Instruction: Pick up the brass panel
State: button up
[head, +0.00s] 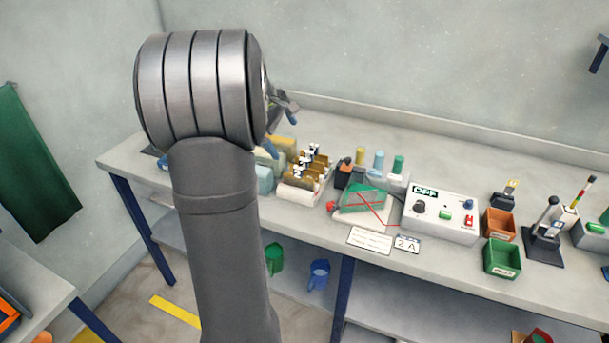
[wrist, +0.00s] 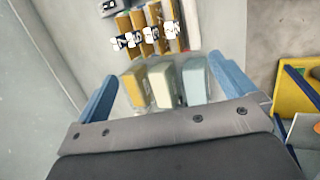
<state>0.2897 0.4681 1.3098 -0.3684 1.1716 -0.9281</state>
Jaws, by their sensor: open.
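I cannot tell which one is the task's panel. My gripper (wrist: 160,68) is open, its two blue fingers wide apart with nothing held. In the wrist view, yellow, cream and pale blue blocks or tanks (wrist: 162,86) appear between the fingers, apparently below them. In the head view my arm hides most of the gripper and part of those blocks.
An orange bin (head: 499,224) and a green bin (head: 502,259) stand further right. The bench's front strip is mostly clear.

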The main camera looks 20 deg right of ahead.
jog(key=shift+a+r, duration=0.25)
jog(key=shift+r, duration=0.3)
jog(key=shift+c, duration=0.4)
jog(key=c, duration=1.6)
jog(key=shift+o, duration=0.2)
jog(key=shift+d, duration=0.1)
